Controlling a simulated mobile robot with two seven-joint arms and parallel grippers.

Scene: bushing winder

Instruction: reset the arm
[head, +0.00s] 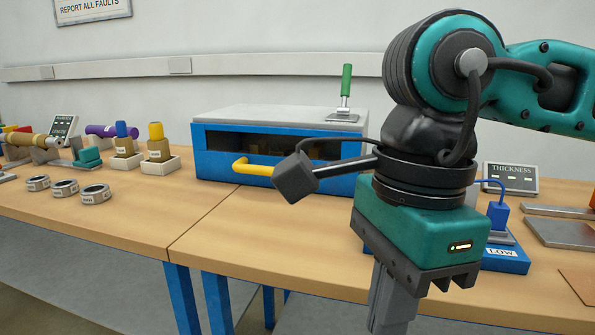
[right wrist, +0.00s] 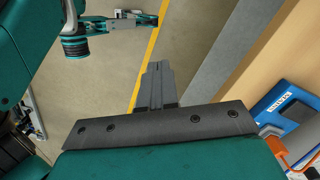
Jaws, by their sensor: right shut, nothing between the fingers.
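My right arm comes in from the right in the head view and points down in front of the table. My left gripper does not show in the head view.
A blue machine (head: 220,172) with a yellow handle (head: 253,167) stands behind my wrist. Metal rings (head: 65,188) and spools (head: 158,145) sit at left. The table front (head: 130,215) is clear at centre left.

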